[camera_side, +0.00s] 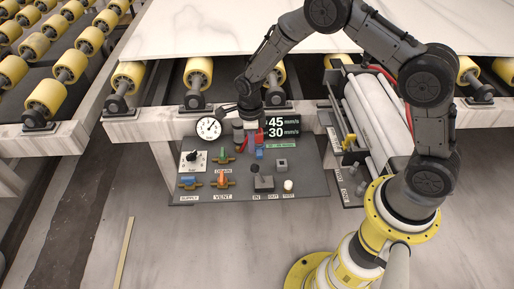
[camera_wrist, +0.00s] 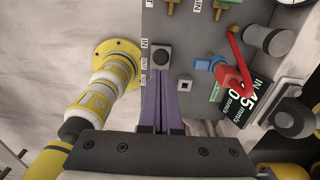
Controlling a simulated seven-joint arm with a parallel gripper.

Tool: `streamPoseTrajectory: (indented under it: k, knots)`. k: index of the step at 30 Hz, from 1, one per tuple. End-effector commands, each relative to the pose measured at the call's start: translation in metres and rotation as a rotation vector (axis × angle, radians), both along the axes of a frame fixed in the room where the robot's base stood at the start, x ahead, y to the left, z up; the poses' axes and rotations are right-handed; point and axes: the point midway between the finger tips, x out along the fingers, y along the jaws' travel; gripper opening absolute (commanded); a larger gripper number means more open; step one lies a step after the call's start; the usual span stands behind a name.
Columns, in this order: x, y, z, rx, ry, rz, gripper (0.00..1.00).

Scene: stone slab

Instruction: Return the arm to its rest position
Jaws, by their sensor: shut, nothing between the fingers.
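My gripper (camera_wrist: 171,82) shows in the wrist view as two purple fingers side by side, shut with nothing between them. They point toward the control panel (camera_wrist: 195,20), near a grey block with a round black knob (camera_wrist: 161,56). A small square grey block (camera_wrist: 184,85) is right of the fingertips. In the side view my arm arches from its yellow base at the right over to the panel (camera_side: 320,185).
A round gauge (camera_side: 209,129), a display (camera_side: 283,126), a red lever (camera_wrist: 239,62) with a blue part, and green and orange valve handles (camera_side: 223,180) stand on the panel. Yellow rollers (camera_side: 47,95) and a white stone slab (camera_side: 220,25) lie behind.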

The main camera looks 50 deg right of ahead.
Motion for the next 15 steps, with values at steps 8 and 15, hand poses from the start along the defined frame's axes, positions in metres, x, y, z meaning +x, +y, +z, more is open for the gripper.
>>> streamPoseTrajectory:
  k: [8,15]
  knots:
    - [0.0,0.0,0.001,0.0,0.0,0.0,0.0]
    - [0.024,-0.003,0.049,0.007,-0.105,-0.01,0.0]
